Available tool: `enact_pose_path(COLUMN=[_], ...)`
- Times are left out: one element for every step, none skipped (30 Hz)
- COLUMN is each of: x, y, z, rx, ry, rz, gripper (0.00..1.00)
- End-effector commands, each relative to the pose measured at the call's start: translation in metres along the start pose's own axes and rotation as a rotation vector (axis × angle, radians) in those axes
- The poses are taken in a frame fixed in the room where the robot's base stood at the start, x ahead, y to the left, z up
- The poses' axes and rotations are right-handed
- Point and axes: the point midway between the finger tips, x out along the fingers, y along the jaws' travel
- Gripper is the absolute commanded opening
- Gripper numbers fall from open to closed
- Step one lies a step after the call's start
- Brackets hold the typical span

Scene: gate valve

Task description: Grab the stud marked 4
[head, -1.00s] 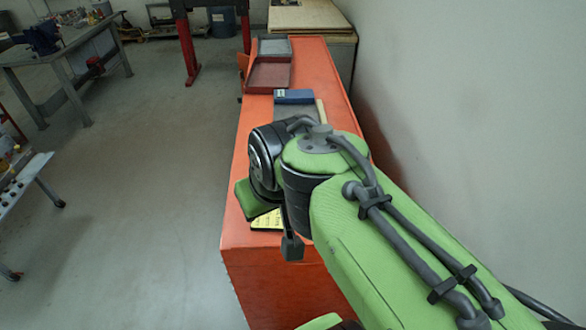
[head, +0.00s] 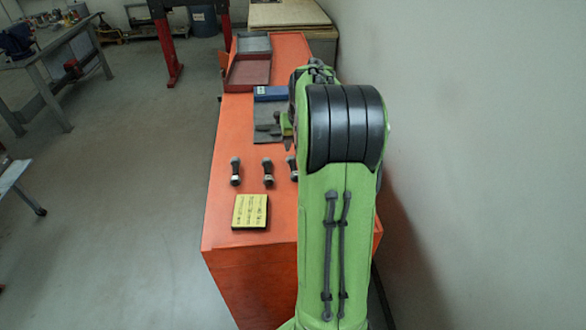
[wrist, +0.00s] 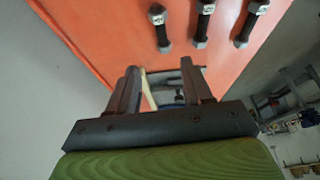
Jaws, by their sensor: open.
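Three dark studs with grey nuts at their ends lie on the orange bench top (head: 222,140): a left one (head: 235,172), a middle one (head: 268,173) and a right one (head: 292,170), partly covered by my arm. In the wrist view the studs are at the top: one (wrist: 162,32), another (wrist: 203,24) and a third (wrist: 248,26). Each has a small white mark, too small to read, so I cannot tell which is 4. My gripper (wrist: 161,76) is open, with nothing between its fingers, apart from the studs. My arm hides most of it in the head view.
A yellow label card (head: 250,211) lies near the bench's front edge. Behind the studs are a grey plate (head: 266,108), a blue box (head: 270,93) and a red tray (head: 248,72). A wall (head: 470,150) runs along the right. Floor is open on the left.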

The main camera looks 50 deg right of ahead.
Motion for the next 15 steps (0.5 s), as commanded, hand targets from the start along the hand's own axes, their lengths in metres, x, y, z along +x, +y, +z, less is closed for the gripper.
enact_pose_path(x=[0.015, 0.023, 0.033, 0.041, 0.049, 0.058, 0.065, 0.071, 0.078, 0.081, 0.084, 0.088, 0.091, 0.095, 0.102], y=[-0.001, -0.001, -0.001, -0.001, -0.002, -0.002, -0.002, -0.002, -0.001, -0.001, -0.001, -0.002, -0.002, -0.002, -0.002], z=[0.003, 0.002, 0.002, 0.003, 0.003, 0.003, 0.003, 0.002, 0.002, 0.002, 0.002, 0.002, 0.002, 0.002, 0.003], rx=[-0.001, -0.001, -0.001, -0.001, -0.001, -0.001, -0.001, -0.001, -0.001, -0.001, -0.001, -0.001, -0.001, -0.002, -0.002], ry=[-0.007, -0.007, -0.007, -0.007, -0.007, -0.007, -0.007, -0.006, -0.005, -0.003, -0.003, -0.004, -0.003, -0.003, -0.005], rz=[-0.002, -0.002, -0.002, -0.002, -0.002, -0.002, -0.002, -0.002, -0.001, -0.001, -0.001, -0.001, -0.001, -0.001, -0.002], gripper=[0.5, 0.5, 0.5, 0.5, 0.5, 0.5, 0.5, 0.5, 0.5, 0.5, 0.5, 0.5, 0.5, 0.5, 0.5])
